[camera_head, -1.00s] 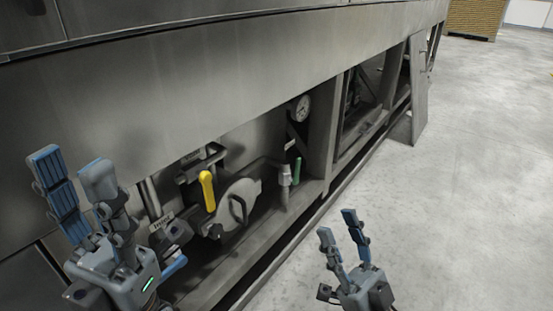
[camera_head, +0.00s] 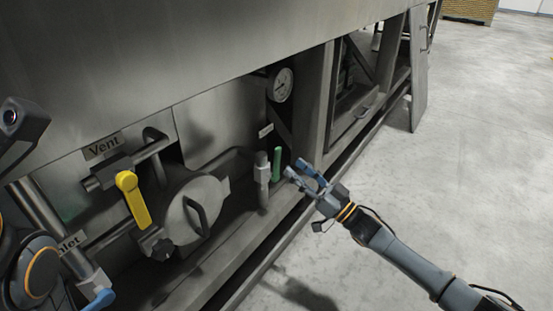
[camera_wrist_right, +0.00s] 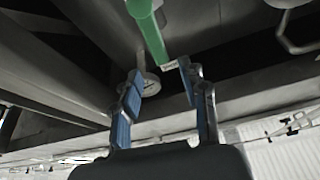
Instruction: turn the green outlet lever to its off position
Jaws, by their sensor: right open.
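The green outlet lever (camera_head: 278,163) stands upright beside a grey pipe fitting (camera_head: 262,172) in the machine's lower bay. My right gripper (camera_head: 294,168) is just to the right of the lever in the head view, its two blue-padded fingers apart and nothing between them. In the right wrist view the lever (camera_wrist_right: 148,32) comes down from the top, its lower end just beyond the open fingertips (camera_wrist_right: 160,74). I cannot tell whether a finger touches it. Parts of my left arm show at the left edge of the head view, but its gripper fingers do not.
A yellow vent lever (camera_head: 132,200), a round hatch with a handle (camera_head: 196,212) and a blue inlet lever (camera_head: 100,298) lie to the left. A pressure gauge (camera_head: 283,85) and a frame post (camera_head: 312,100) are close by. Open floor (camera_head: 470,170) lies to the right.

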